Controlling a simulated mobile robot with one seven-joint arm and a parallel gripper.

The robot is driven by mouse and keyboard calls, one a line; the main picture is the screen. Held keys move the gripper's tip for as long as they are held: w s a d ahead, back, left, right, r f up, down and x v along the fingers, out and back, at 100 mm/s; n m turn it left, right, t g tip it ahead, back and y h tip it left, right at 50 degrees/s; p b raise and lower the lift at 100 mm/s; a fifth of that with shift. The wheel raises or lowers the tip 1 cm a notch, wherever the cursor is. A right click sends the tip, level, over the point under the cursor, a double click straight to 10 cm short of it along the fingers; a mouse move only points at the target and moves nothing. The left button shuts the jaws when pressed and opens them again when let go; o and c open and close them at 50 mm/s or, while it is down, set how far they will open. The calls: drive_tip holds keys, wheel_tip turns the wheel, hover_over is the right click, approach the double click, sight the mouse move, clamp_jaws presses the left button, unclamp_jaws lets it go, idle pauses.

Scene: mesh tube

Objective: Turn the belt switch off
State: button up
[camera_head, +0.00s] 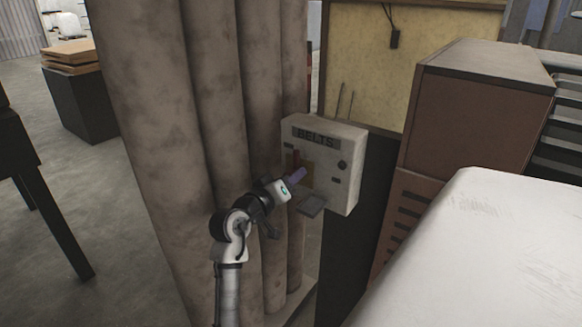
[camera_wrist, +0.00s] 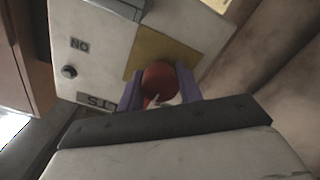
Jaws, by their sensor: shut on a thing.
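The belt switch box (camera_head: 348,178) is a pale box labelled BELTS, beside the thick ribbed column. It also fills the upper part of the wrist view (camera_wrist: 98,30), turned nearly upside down, with an ON mark on its face. The switch's red handle (camera_wrist: 158,76) has a rounded red end in front of a yellow plate (camera_wrist: 170,50). My gripper (camera_head: 297,175) reaches the box front from the lower left. In the wrist view its purple fingers (camera_wrist: 160,92) stand on either side of the red handle and are shut on it. The handle's lower part is hidden in the head view.
A brown cabinet (camera_head: 470,100) and a white rounded surface (camera_head: 480,250) are on the right. A grey flap (camera_head: 310,205) juts out below the box front.

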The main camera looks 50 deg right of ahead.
drive_tip(key=shift+f, duration=0.1)
idle(0.4)
drive_tip(key=o, duration=1)
drive_tip(key=shift+s+a+b, duration=0.2)
drive_tip(key=shift+a+b, duration=0.5)
drive_tip(key=shift+a, duration=1.6)
drive_tip(key=shift+s+a+b, duration=0.2)
drive_tip(key=shift+a+b, duration=0.5)
drive_tip(key=shift+a, duration=1.6)
drive_tip(key=shift+s+a+b, duration=0.2)
drive_tip(key=shift+a+b, duration=0.5)
drive_tip(key=shift+a, duration=1.6)
